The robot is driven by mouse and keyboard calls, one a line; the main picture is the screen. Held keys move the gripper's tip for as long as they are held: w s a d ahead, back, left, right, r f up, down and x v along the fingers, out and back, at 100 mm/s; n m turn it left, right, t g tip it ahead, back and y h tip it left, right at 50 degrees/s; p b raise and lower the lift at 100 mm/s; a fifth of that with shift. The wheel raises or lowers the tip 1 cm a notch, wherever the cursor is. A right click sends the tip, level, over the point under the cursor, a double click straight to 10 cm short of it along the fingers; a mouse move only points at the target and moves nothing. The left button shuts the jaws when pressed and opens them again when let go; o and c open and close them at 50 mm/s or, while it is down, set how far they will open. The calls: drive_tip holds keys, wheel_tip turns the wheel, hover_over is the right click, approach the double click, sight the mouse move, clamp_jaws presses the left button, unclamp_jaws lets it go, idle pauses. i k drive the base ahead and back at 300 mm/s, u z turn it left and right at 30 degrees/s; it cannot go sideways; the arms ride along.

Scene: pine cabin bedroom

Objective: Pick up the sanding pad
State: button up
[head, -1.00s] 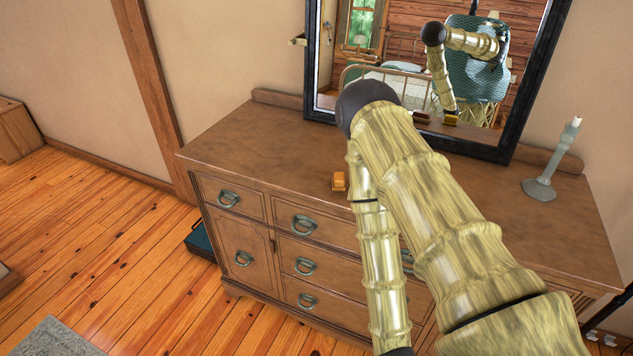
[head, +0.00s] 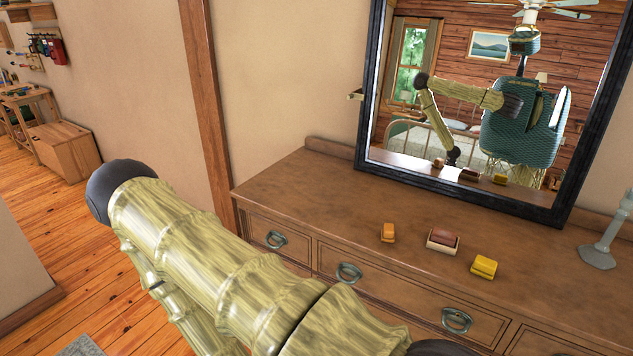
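Three small blocks lie apart on the dresser top: an orange block (head: 388,232), a reddish-brown block with a cream lower part (head: 443,240), and a yellow block (head: 484,267). The reddish-brown one looks most like the sanding pad, but I cannot be sure. My arm crosses the lower left of the view, left of the blocks, and touches none of them. My gripper is hidden or outside the direct view. Its small dark reflection (head: 453,156) shows in the mirror, too small to tell whether it is open or shut.
The wooden dresser (head: 300,190) carries a dark-framed mirror (head: 368,90) at its back and a grey candlestick (head: 600,245) at the right. Free top surface surrounds the blocks. A wooden post (head: 208,100) stands left of the dresser. A workbench (head: 62,148) is far left.

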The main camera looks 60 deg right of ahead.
sight(386, 235)
drive_tip(key=u, duration=0.25)
drive_tip(key=k, duration=1.15)
drive_tip(key=z, duration=1.6)
drive_tip(key=i, duration=0.25)
drive_tip(key=u, duration=0.15)
